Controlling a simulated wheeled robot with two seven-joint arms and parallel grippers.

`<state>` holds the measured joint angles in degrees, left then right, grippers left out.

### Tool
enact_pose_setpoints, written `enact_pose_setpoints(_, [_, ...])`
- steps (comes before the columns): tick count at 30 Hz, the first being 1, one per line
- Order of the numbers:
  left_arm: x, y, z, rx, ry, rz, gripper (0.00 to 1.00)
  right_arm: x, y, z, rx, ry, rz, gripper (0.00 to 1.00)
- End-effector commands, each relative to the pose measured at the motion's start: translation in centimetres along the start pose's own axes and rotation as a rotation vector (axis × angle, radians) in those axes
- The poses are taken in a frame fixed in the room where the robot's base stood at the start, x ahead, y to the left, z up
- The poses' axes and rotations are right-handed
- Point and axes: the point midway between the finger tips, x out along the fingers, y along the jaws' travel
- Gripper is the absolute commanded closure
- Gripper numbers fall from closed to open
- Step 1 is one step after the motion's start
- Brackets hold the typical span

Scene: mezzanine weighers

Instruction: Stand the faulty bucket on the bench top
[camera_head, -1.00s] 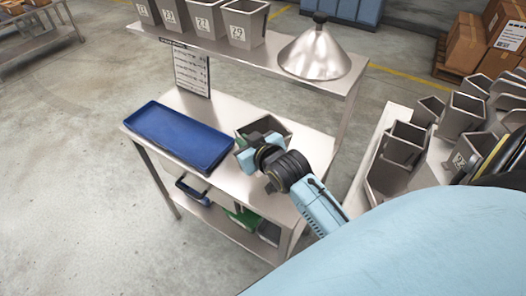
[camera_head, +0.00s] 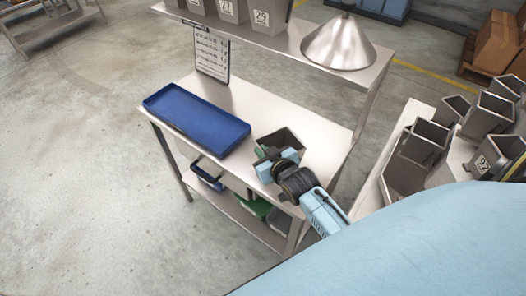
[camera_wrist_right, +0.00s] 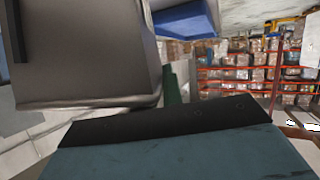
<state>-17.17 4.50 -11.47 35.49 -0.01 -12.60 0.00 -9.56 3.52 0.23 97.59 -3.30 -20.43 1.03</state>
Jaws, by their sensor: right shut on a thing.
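My right gripper (camera_head: 272,164) is shut on a grey metal bucket (camera_head: 284,138), which is over the right part of the steel bench top (camera_head: 262,108). The bucket's open mouth faces up in the head view. My gripper hides its near side, and I cannot tell whether its base touches the bench top. In the right wrist view, the bucket (camera_wrist_right: 85,55) fills the upper left, close beside the dark finger (camera_wrist_right: 160,125). My left gripper is not in view.
A blue tray (camera_head: 197,120) lies left of the bucket. A raised shelf (camera_head: 285,41) at the back holds numbered buckets and a steel cone (camera_head: 338,44). A printed card (camera_head: 212,54) stands behind the tray. More buckets (camera_head: 425,142) cluster at the right.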

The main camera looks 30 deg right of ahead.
Motion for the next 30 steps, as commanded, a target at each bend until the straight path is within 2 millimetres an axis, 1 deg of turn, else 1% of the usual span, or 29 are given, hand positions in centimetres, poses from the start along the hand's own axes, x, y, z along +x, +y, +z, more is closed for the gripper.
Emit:
enact_pose_setpoints(1, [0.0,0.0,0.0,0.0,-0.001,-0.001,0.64,0.0,0.0,-0.3,-0.002,0.006,0.001,1.0])
enact_pose_setpoints(4, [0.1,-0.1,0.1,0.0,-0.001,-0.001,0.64,0.1,0.0,0.0,-0.001,0.005,0.001,1.0])
enact_pose_setpoints(5, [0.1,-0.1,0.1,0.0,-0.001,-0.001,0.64,0.1,0.0,0.2,0.001,0.0,0.0,0.89])
enact_pose_setpoints(9, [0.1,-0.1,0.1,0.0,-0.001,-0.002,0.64,0.1,0.0,0.1,0.001,0.0,0.0,0.71])
enact_pose_setpoints(20, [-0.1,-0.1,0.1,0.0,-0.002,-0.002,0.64,-0.2,0.0,-0.1,0.001,0.0,0.0,0.7])
enact_pose_setpoints(23, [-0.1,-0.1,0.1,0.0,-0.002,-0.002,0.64,-1.2,0.0,0.0,0.001,-0.001,0.0,0.7])
enact_pose_setpoints(25, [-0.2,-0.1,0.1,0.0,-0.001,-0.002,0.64,-2.4,0.0,0.0,0.0,-0.001,-0.001,0.7])
enact_pose_setpoints(30, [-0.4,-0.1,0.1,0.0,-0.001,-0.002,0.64,-6.0,0.0,0.1,0.001,-0.003,0.0,0.7])
